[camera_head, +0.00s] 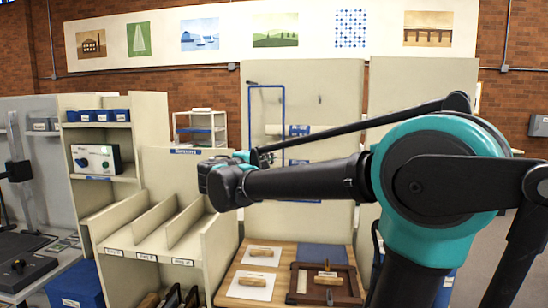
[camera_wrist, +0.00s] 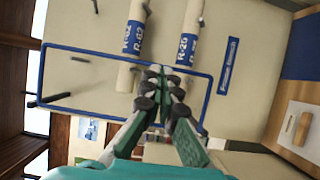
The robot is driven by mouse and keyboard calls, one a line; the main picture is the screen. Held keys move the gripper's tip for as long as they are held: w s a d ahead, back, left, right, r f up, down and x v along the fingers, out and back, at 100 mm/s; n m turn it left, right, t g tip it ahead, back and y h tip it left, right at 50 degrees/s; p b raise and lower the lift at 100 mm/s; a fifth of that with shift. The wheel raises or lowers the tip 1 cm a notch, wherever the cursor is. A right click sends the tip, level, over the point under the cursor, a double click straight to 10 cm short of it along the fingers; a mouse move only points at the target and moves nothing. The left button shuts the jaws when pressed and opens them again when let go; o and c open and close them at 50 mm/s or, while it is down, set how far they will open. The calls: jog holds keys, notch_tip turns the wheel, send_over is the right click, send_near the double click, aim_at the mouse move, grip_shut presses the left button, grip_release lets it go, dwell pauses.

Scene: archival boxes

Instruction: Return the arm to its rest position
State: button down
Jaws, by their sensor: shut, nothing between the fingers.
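My gripper (camera_wrist: 163,74) is shut in the wrist view, its green and grey fingers meeting with nothing between them. It points toward an upright cream panel with a blue wire frame (camera_wrist: 100,54) and two white rolls, a left roll (camera_wrist: 133,50) and a right roll (camera_wrist: 187,45), both with blue labels. I cannot tell how far the fingertips are from the panel. In the head view my black and teal arm (camera_head: 300,180) reaches left across the picture. My gripper is mostly hidden there behind the wrist.
A cream sorting shelf (camera_head: 150,235) with slanted dividers stands below and left of the arm. A blue box (camera_head: 78,287) is at lower left. Open floor (camera_head: 525,262) shows at right.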

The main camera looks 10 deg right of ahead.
jog(key=s+d+f+m+g+y, duration=0.1)
jog(key=s+d+f+g, duration=0.15)
jog(key=f, duration=0.55)
jog(key=s+d+f+m+g+y, duration=0.15)
jog(key=s+d+f, duration=0.25)
jog(key=f, duration=0.4)
jog(key=s+d+f+m+g+y, duration=0.1)
jog(key=s+d+f+g, duration=0.2)
jog(key=f, duration=0.4)
jog(key=s+a+f+m+g+y, duration=0.1)
jog(key=s+a+f+m+y, duration=0.1)
jog(key=s+f, duration=0.6)
jog(key=s+a+f+m+g+y, duration=0.1)
jog(key=s+f+m+y, duration=0.3)
jog(key=f, duration=0.8)
jog(key=s+a+y, duration=0.1)
jog(key=s+y, duration=0.1)
jog(key=s, duration=0.2)
jog(key=shift+s+f+y, duration=0.3)
jog(key=shift+y, duration=0.05)
